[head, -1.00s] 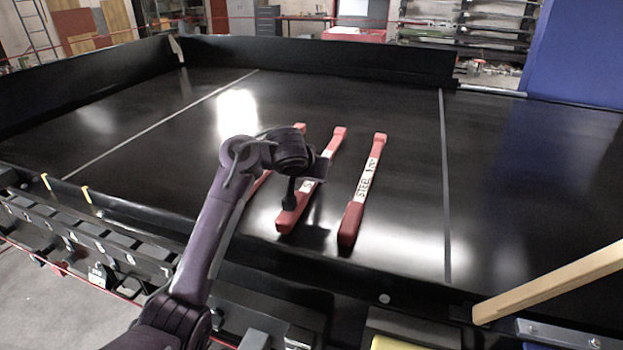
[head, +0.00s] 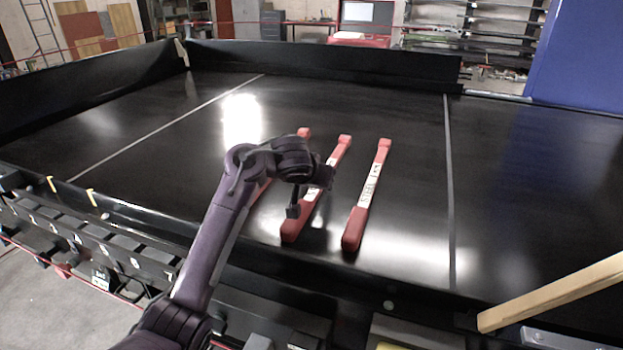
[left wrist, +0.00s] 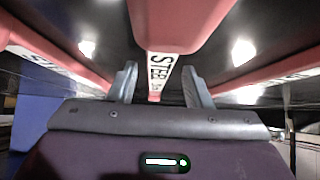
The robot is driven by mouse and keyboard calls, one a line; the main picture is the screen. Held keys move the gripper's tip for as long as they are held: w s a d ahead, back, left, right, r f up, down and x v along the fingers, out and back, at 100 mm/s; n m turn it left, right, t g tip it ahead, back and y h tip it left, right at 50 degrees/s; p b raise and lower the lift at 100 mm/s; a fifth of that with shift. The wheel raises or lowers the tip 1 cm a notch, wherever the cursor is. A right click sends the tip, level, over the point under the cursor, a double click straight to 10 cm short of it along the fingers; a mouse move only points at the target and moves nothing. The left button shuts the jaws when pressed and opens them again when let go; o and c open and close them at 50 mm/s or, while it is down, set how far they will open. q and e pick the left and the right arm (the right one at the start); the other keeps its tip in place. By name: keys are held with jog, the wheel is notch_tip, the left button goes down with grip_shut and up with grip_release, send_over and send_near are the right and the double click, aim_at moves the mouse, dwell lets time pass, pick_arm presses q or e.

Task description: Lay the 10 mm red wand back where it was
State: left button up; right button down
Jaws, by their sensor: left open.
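Three red wands with white labels lie side by side on the black belt in the head view: a left wand (head: 304,132) mostly hidden behind my arm, a middle wand (head: 291,229) and a right wand (head: 355,226). The labels read STEEL; I cannot tell which is the 10 mm one. My left gripper (head: 294,209) is open at the middle wand, over its near half. In the left wrist view its two fingers (left wrist: 161,84) stand apart, with the middle wand (left wrist: 170,22) showing between them. Whether they touch it cannot be told. My right gripper is not in view.
The belt (head: 400,200) is clear between the right wand and a pale line (head: 449,190). Black side walls (head: 320,62) border the far side and left. A wooden bar (head: 550,292) juts in at the lower right. A blue panel (head: 580,50) stands at the far right.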

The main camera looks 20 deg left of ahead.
pick_arm(q)
jog(key=p+v, duration=0.3)
jog(key=v, duration=0.7)
jog(key=shift+s+d+r, duration=0.1)
jog(key=shift+s+r, duration=0.1)
jog(key=shift+r, duration=0.1)
jog(key=shift+s+r+p, duration=0.3)
jog(key=shift+s+r, duration=0.05)
jog(key=shift+s, duration=0.15)
